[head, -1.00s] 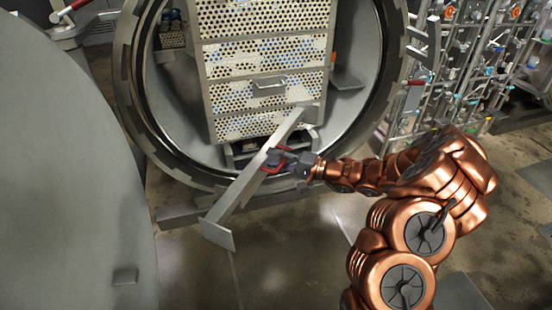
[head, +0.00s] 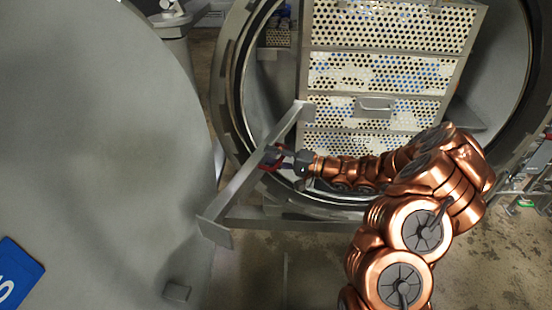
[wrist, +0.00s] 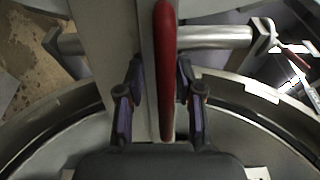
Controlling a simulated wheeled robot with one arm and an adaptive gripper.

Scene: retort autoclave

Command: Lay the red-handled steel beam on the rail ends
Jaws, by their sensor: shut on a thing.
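The steel beam (head: 240,185) is a long grey bar with flat end plates, held slanted in front of the round autoclave opening. Its red handle (head: 268,163) is at my gripper (head: 274,157), which is shut on it. In the wrist view the red handle (wrist: 166,70) runs between the two fingers of my gripper (wrist: 158,90), with the grey beam (wrist: 149,60) behind it. The beam's near end hangs at the lower left, close in the picture to the big grey door. I cannot make out the rail ends; my arm and the beam cover part of the opening's lower rim.
The open autoclave vessel (head: 232,90) holds a stack of perforated trays (head: 365,72). The large grey door (head: 90,130) fills the left. A grey horizontal ledge (head: 330,226) lies below the opening. Floor shows at the lower middle.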

